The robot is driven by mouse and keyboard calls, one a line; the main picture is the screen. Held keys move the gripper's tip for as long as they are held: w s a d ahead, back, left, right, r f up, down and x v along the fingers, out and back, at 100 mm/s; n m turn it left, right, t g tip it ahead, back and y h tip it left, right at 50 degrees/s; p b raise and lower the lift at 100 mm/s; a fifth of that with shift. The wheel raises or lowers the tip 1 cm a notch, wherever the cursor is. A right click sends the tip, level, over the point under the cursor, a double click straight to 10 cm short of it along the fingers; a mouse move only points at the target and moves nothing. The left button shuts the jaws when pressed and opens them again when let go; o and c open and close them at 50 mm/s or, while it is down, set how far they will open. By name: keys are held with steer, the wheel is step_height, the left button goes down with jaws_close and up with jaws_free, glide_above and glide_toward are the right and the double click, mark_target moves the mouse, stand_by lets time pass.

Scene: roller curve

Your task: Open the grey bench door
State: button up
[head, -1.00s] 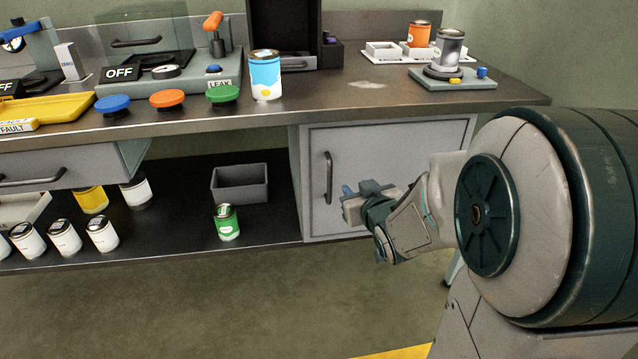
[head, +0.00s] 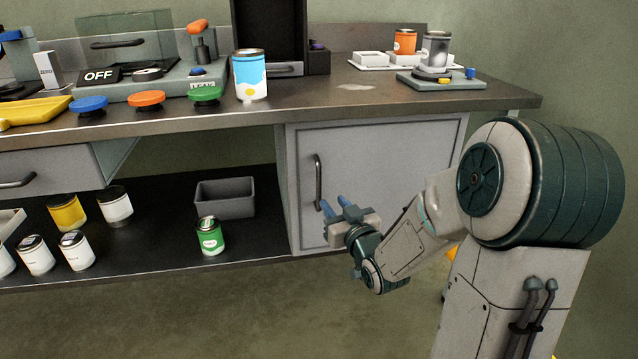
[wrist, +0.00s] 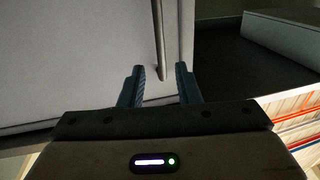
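The grey bench door (head: 385,170) is closed under the right part of the bench. Its dark vertical bar handle (head: 318,182) is near the door's left edge. My gripper (head: 334,207) is in front of the door, just right of and near the handle's lower end. In the wrist view the two blue fingers (wrist: 161,86) are apart with nothing between them. The handle (wrist: 159,40) shows beyond the fingertips, its lower end in line with the gap. I see no contact with it.
The open shelf left of the door holds a grey bin (head: 225,198), a green can (head: 210,236) and several other cans. A half-open drawer (head: 50,168) sticks out at the left. The benchtop (head: 330,100) carries cans, buttons and devices. The floor in front is clear.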

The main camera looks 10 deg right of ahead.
mark_target(320, 187)
steer(key=w, duration=0.3)
steer(key=w+a+b, duration=0.1)
steer(key=w, duration=0.2)
steer(key=w+a+b, duration=0.1)
steer(key=w, duration=0.2)
steer(key=shift+w+f, duration=0.1)
steer(key=shift+w, duration=0.25)
jaws_close()
